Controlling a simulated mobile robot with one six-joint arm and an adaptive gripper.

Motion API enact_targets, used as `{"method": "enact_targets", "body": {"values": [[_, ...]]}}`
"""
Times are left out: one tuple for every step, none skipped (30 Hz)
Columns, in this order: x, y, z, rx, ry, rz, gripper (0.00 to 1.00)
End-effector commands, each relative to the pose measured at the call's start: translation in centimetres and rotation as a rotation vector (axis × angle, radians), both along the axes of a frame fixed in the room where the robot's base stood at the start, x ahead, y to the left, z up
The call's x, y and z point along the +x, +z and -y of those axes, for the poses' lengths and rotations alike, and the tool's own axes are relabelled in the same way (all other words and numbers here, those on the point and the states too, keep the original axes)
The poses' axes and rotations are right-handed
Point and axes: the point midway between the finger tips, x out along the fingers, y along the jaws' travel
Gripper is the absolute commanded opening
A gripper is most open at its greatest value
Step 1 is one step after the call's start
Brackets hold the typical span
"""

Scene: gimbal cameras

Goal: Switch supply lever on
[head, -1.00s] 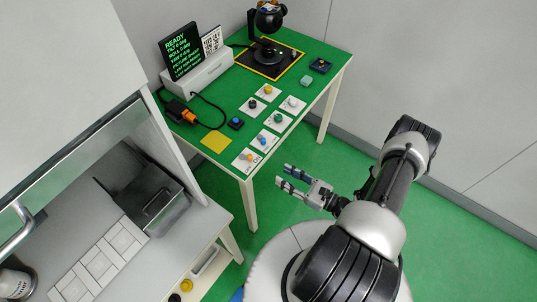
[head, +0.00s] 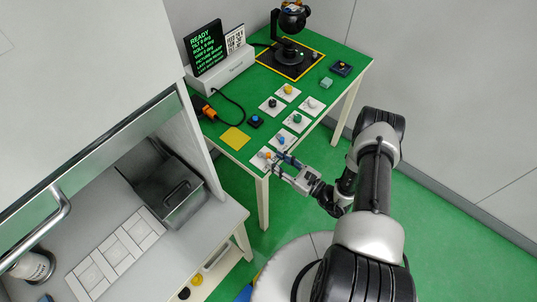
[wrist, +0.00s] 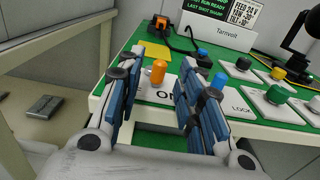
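An orange-tipped lever (wrist: 158,71) stands on a white plate (wrist: 147,92) lettered "ON", partly hidden by my fingers in the wrist view. In the head view the plate (head: 256,163) lies at the near corner of the green table, with the orange tip (head: 267,154) on it. My gripper (head: 275,164) is at this corner. Its blue fingers are spread and empty. In the wrist view the orange lever shows between the two fingertips (wrist: 155,82). I cannot tell whether either finger touches it.
A blue-knobbed control (wrist: 219,80) on a plate marked "LOCK" is close to the right finger. Several more knob plates, a yellow square (head: 235,139) and a blue button (head: 255,120) lie beyond. A display box (head: 222,72) and a camera stand (head: 290,45) are at the back.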

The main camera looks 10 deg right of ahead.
Motion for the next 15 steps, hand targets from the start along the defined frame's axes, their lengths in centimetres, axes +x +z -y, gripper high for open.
{"method": "enact_targets", "body": {"values": [[0.8,-0.1,-0.8,-0.002,0.006,0.002,0.34],[1.3,-0.1,-1.0,-0.002,0.004,0.002,0.34],[1.8,0.0,-1.5,-0.001,0.005,0.002,0.34],[2.1,0.0,-1.7,-0.001,0.003,0.002,0.34],[2.5,0.0,-1.9,-0.001,0.004,0.002,0.34],[2.9,0.0,-2.1,-0.002,0.002,0.002,0.34],[3.1,0.0,-2.3,-0.002,0.002,0.003,0.34],[3.4,0.0,-2.5,-0.001,0.002,0.002,0.34],[3.6,0.0,-2.6,-0.001,0.000,0.002,0.34],[3.7,0.0,-2.7,0.000,0.000,0.001,0.34],[3.8,0.0,-2.7,0.000,0.000,0.001,0.34],[3.9,0.0,-2.8,0.000,0.000,0.001,0.34],[4.0,0.0,-2.9,0.000,0.000,0.001,0.34],[4.0,0.0,-2.9,0.000,-0.001,0.001,0.34],[4.0,0.0,-2.9,0.000,-0.001,0.001,0.34]]}}
